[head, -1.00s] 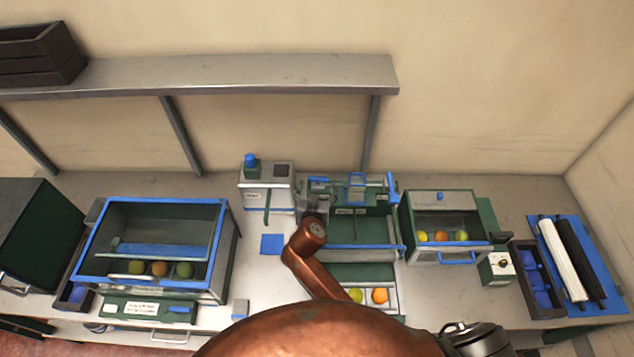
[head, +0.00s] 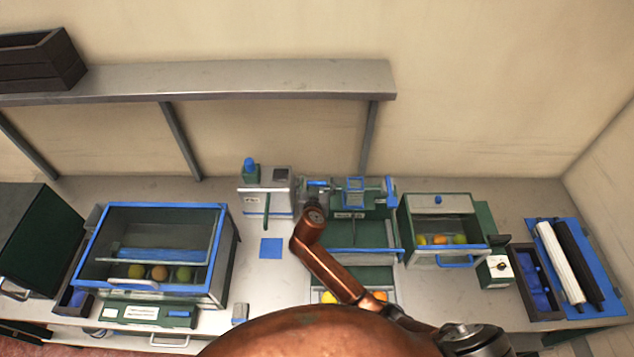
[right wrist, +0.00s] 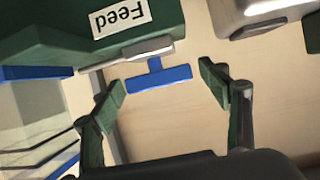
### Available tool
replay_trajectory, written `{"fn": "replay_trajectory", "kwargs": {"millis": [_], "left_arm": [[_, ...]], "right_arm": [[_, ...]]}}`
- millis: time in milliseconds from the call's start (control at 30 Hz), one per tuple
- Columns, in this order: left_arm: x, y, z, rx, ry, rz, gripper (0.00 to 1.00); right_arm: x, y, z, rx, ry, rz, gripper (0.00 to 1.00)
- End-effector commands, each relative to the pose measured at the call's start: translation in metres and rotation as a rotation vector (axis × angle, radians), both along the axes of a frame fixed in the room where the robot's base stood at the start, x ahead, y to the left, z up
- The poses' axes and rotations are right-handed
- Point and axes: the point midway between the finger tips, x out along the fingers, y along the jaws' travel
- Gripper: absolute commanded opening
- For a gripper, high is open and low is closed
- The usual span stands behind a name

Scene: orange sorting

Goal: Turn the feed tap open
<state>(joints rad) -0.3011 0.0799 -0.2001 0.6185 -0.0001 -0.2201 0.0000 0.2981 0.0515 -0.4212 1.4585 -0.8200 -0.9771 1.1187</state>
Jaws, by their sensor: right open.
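The feed tap has a blue T-shaped handle (right wrist: 158,78), seen in the right wrist view beneath a green housing (right wrist: 95,30) with an upside-down "Feed" label. The handle's crossbar lies across the picture, between my right gripper's fingers (right wrist: 162,82). The fingers are open with green pads, one on each side, and a gap shows at both ends of the bar. In the head view my right gripper (head: 316,192) is at the left end of the green sorting machine (head: 368,228), mostly hidden by my copper arm. My left gripper is not in view.
A grey box with a blue knob (head: 266,190) stands close left of my right gripper. Glass-fronted cases with fruit stand at left (head: 150,248) and right (head: 440,228). A blue square (head: 271,248) lies on bare counter. A shelf (head: 200,80) runs above.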

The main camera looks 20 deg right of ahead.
Motion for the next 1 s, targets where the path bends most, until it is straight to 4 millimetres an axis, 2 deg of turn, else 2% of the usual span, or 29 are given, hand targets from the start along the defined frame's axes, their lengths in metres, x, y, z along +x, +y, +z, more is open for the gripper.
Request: {"fn": "replay_trajectory", "kwargs": {"millis": [67,633,1000], "left_arm": [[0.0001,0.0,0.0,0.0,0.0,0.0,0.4],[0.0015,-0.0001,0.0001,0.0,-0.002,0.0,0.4],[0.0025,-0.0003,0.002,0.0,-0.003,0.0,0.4]], "right_arm": [[-0.0001,0.0,-0.0001,0.0,0.0,0.0,0.66],[-0.0003,0.0004,0.0002,0.0,0.0,0.001,0.27],[-0.0001,0.0004,0.0005,0.002,-0.002,0.084,0.27]]}}
